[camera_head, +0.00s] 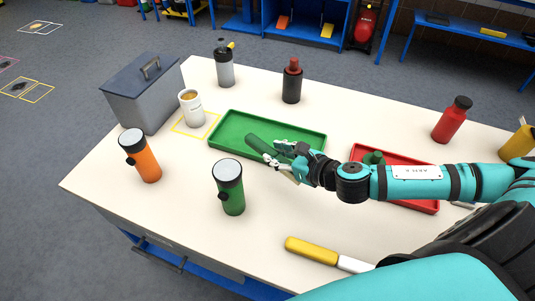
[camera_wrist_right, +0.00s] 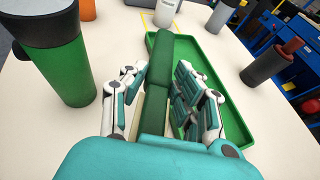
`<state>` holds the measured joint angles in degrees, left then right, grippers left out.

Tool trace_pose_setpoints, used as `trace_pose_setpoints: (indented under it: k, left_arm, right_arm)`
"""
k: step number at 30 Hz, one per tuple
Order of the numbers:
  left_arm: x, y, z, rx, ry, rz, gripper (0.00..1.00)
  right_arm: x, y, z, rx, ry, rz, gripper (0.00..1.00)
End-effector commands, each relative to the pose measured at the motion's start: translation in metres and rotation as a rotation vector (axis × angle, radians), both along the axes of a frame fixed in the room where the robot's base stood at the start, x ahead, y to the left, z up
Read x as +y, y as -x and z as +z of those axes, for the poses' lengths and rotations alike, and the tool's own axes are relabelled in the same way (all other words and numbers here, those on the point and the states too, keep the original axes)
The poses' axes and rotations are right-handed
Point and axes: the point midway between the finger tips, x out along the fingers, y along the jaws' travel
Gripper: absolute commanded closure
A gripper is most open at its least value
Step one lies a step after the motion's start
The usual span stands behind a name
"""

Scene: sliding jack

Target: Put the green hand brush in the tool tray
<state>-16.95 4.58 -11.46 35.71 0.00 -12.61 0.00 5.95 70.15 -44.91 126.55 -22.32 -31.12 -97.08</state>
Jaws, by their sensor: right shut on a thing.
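The green hand brush (camera_head: 262,143) is between the fingers of my right gripper (camera_head: 277,160), which is shut on it. In the right wrist view the brush (camera_wrist_right: 172,68) points away from my right gripper (camera_wrist_right: 158,90); its far end overlaps a green tray. The green tray (camera_head: 232,118) lies on the table, shallow and with no other thing visible in it. In the head view the brush is over or close to the tray's front edge; I cannot tell whether they touch. A red tray (camera_head: 408,160) lies to the right, partly behind my right arm. My left gripper is not in view.
A green flask (camera_head: 231,190) and an orange one (camera_head: 145,160) stand in front and left. A grey box (camera_head: 140,97), white mug (camera_head: 191,110), grey bottle (camera_head: 225,66) and dark bottle (camera_head: 292,85) stand around the green tray. A yellow-handled tool (camera_head: 311,249) lies in front.

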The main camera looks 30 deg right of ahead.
Motion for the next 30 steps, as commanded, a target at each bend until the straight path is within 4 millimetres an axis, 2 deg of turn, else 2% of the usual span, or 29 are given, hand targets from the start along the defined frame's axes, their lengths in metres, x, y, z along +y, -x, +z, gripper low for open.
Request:
trace_pose_setpoints:
  k: [1, 3, 7, 12, 14, 24, 30]
  left_arm:
    - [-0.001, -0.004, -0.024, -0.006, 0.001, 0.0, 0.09]
    - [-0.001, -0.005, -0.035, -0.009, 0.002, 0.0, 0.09]
    - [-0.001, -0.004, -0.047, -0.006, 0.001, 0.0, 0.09]
    - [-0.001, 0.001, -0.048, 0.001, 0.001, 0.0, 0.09]
    - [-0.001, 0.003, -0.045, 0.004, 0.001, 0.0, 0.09]
    - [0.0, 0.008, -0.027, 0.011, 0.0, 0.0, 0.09]
    - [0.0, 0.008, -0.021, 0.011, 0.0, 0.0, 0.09]
  right_arm:
    - [0.0, 0.0, -0.023, -0.001, 0.001, 0.0, 1.0]
    - [0.0, 0.0, -0.034, -0.001, 0.001, 0.0, 1.0]
    - [0.0, 0.0, -0.046, -0.002, 0.0, 0.0, 1.0]
    - [-0.003, -0.009, -0.049, -0.004, 0.001, -0.001, 1.0]
    - [-0.007, -0.019, -0.048, -0.004, 0.0, -0.004, 1.0]
    - [-0.039, -0.105, -0.054, -0.006, -0.001, -0.004, 1.0]
    - [-0.053, -0.141, -0.06, -0.003, 0.0, -0.001, 1.0]
